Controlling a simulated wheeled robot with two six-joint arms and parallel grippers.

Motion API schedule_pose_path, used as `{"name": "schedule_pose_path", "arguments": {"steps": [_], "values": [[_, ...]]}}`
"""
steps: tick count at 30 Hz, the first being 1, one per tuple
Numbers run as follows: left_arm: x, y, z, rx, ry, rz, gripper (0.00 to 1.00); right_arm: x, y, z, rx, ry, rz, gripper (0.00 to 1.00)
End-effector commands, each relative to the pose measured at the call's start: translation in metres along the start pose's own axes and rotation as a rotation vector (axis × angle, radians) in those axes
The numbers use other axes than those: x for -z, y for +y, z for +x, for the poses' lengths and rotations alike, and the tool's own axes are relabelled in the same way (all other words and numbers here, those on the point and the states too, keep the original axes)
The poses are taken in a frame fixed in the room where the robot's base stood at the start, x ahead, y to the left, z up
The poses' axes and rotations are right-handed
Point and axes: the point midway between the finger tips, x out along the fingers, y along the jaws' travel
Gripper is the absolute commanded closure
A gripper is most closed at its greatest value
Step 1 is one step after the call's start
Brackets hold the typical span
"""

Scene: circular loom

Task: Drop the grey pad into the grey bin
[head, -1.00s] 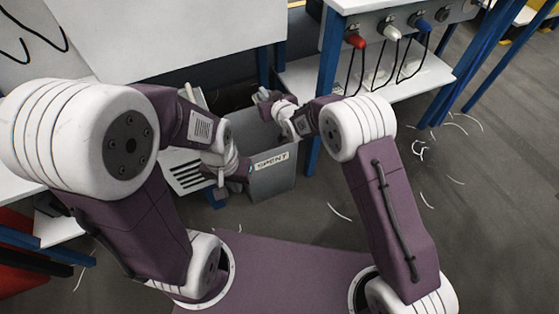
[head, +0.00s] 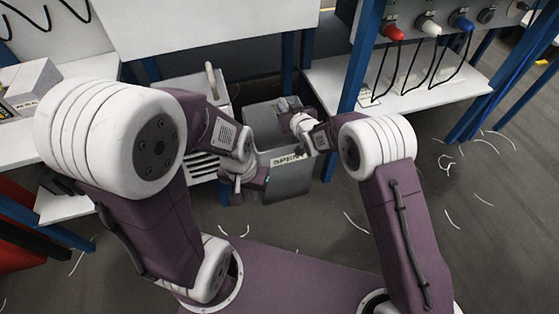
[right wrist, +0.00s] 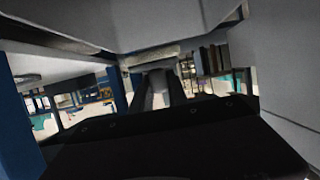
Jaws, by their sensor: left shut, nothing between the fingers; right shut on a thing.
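The grey bin (head: 287,187) stands on the floor, with a label on its front that reads like "SPENT". My right gripper (head: 288,107) is over the bin's opening, toward its far right side, and points away from me. It is shut on the grey pad, which shows as a small pale grey block at the fingertips in the right wrist view (right wrist: 152,55). In the head view the pad is hard to make out from the fingers. My left gripper (head: 255,182) is shut and empty, low at the bin's front left corner. Whether it touches the bin I cannot tell.
A white machine with a slotted front (head: 203,167) stands left of the bin. A blue table leg (head: 347,115) and a white shelf (head: 425,85) are close on the right. A white worktop hangs over behind. Thin white scraps lie on the floor.

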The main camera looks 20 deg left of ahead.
Motion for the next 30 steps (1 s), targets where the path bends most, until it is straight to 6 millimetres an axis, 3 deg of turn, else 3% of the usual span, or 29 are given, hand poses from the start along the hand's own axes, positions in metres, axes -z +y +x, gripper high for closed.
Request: {"name": "schedule_pose_path", "arguments": {"steps": [5,6,9,20,30], "values": [[0.000,0.000,-0.001,0.000,0.000,0.000,1.00,0.001,0.000,0.000,0.000,0.002,0.000,1.00],[0.000,0.000,-0.001,0.000,0.000,0.000,1.00,0.001,0.000,0.000,0.000,0.002,0.000,0.78],[0.000,0.000,-0.001,0.000,0.000,0.000,1.00,0.001,0.000,0.000,0.000,0.002,0.000,0.55],[0.001,0.000,-0.006,0.000,0.000,0.000,1.00,0.004,0.000,-0.007,0.000,0.001,0.000,0.55],[0.005,0.001,-0.046,0.000,0.000,0.000,1.00,0.005,0.000,-0.076,0.000,-0.002,-0.001,0.55]]}}
